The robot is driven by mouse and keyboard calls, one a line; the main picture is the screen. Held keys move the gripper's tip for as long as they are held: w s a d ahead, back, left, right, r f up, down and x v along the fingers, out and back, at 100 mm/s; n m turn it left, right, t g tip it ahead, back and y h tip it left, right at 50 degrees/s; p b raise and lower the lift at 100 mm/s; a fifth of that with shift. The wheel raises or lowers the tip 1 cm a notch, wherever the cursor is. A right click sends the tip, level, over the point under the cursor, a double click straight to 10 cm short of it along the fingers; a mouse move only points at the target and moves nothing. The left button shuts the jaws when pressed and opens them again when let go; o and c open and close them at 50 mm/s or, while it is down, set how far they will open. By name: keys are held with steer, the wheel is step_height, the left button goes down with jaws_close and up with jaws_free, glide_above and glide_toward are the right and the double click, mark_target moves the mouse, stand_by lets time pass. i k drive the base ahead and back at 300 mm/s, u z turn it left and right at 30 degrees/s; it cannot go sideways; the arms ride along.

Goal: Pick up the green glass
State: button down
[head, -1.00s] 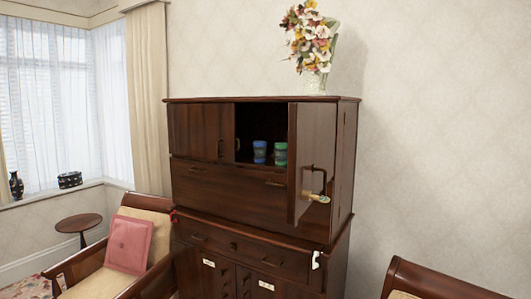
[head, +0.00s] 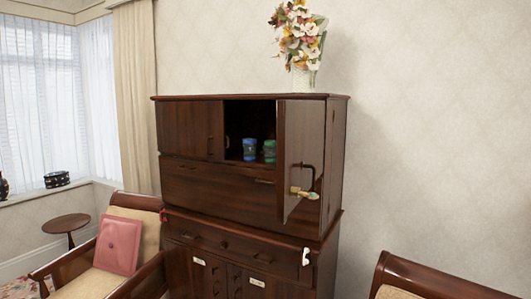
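The green glass (head: 270,151) stands upright inside the open upper compartment of the dark wooden cabinet (head: 217,198). It is just right of a blue glass (head: 250,149), and its right side is close to the edge of the open door (head: 298,160). My gripper is not visible in the head view, so its place and opening cannot be seen.
The open cabinet door juts out to the right of the glasses. A flower vase (head: 303,78) stands on the cabinet top. A chair with a pink cushion (head: 118,245) is at front left, another chair (head: 430,280) at front right. A small round table (head: 66,223) stands farther left.

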mark_target(270, 145)
steer(key=k, duration=1.3)
steer(key=u, duration=0.55)
steer(key=i, duration=1.3)
steer(key=u, duration=0.5)
steer(key=i, duration=1.7)
steer(key=z, duration=1.05)
steer(key=i, duration=1.15)
steer(key=z, duration=0.9)
steer(key=k, duration=0.65)
steer(key=z, duration=0.05)
